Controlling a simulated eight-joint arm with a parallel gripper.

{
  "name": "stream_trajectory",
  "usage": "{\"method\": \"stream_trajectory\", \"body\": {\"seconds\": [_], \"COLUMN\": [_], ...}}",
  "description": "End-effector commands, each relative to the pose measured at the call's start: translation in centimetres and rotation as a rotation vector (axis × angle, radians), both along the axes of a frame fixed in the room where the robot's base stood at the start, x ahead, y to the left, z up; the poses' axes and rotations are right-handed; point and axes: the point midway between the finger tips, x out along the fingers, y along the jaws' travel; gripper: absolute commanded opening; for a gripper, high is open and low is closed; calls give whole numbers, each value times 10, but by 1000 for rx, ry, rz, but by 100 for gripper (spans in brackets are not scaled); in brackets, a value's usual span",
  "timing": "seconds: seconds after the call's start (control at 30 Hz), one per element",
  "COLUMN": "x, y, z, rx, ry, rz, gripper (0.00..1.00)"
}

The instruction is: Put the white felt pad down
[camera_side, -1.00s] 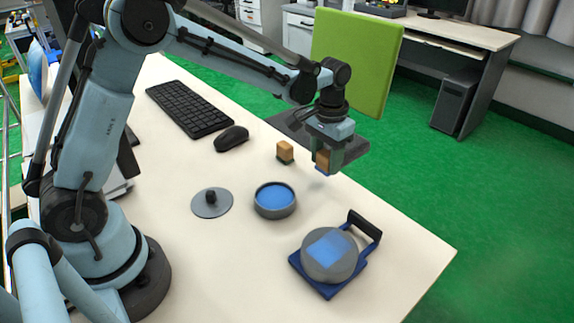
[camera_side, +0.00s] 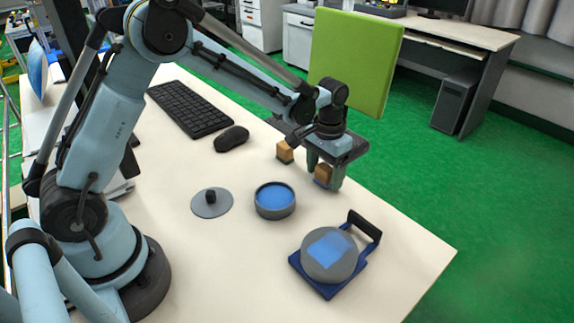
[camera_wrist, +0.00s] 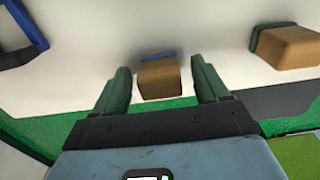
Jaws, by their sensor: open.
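A small wooden block (camera_side: 323,173) stands on the desk with a thin blue pad (camera_side: 319,183) at its foot; no white felt shows on it. My gripper (camera_side: 325,178) is open around this block, one finger on each side. In the wrist view the block (camera_wrist: 159,78) sits between the spread fingers of my gripper (camera_wrist: 161,75), with a gap visible on both sides. Its blue edge (camera_wrist: 158,56) shows at the far end. A second wooden block (camera_side: 285,152) stands a little behind and to the left; in the wrist view it (camera_wrist: 290,45) has a green pad (camera_wrist: 257,37).
A round dish with blue inside (camera_side: 275,212), a grey lid with a black knob (camera_side: 212,210) and a blue handled stand (camera_side: 320,287) bearing a grey disc (camera_side: 345,262) lie nearer. The desk edge runs close on the right. A mouse (camera_side: 232,138) and keyboard (camera_side: 190,108) lie behind.

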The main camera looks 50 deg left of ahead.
Motion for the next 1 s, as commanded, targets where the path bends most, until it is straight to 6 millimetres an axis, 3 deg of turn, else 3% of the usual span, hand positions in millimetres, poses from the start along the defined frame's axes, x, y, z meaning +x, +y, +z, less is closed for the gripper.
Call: {"method": "stream_trajectory", "body": {"seconds": [0.27,0.7,1.0], "x": [0,-1,0], "y": [0,0,0], "z": [8,87,120], "rx": [0,0,0], "ry": [0,0,0], "rz": [0,0,0], "gripper": [74,74,74]}}
